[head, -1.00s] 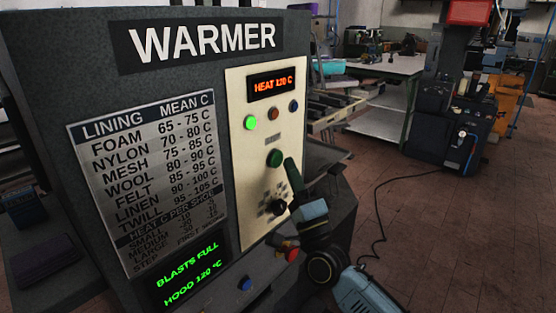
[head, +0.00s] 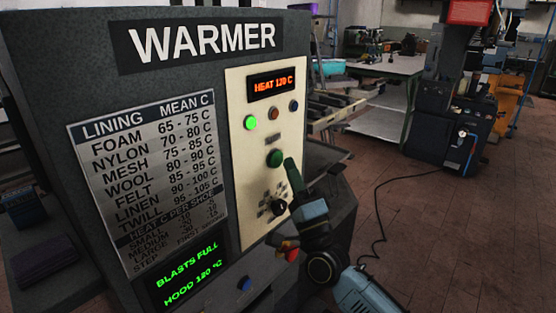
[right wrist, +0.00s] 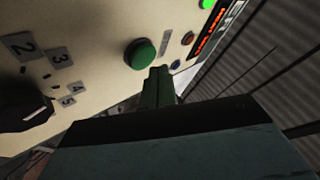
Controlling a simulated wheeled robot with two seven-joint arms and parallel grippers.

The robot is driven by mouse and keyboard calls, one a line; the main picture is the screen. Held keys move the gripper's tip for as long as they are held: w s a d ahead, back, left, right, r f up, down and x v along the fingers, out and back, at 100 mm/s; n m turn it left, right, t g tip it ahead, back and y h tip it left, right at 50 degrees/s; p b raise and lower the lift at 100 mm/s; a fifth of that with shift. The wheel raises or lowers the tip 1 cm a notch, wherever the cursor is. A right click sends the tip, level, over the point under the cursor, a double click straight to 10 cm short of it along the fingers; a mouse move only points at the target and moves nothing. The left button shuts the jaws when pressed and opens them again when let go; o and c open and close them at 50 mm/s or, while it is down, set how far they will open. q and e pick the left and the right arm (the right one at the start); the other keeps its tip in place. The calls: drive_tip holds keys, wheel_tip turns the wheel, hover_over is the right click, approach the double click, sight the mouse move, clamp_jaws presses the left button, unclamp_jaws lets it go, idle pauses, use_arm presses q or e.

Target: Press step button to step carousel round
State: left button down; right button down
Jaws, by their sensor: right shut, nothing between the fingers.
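The warmer's cream control panel (head: 245,180) carries a round green button (head: 274,158) with a small label above it, too small to read. The green button also shows in the right wrist view (right wrist: 140,54). My right gripper (head: 290,164) is shut and empty, its tips just right of the green button. In the right wrist view the gripper's tips (right wrist: 160,74) are close beside the button; I cannot tell if they touch it. A blue button (head: 244,284) sits low on the warmer's front. Which button is the step button is not readable. My left gripper is not in view.
A black dial (head: 280,206) with numbered marks sits below the green button. A red knob (head: 291,255) is partly hidden behind my right arm. A lit green lamp (head: 250,122) and a red heat display (head: 271,84) are above. Open floor (head: 420,220) lies right.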

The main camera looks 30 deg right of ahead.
drive_tip(key=shift+w+a, duration=0.2)
drive_tip(key=shift+w, duration=0.2)
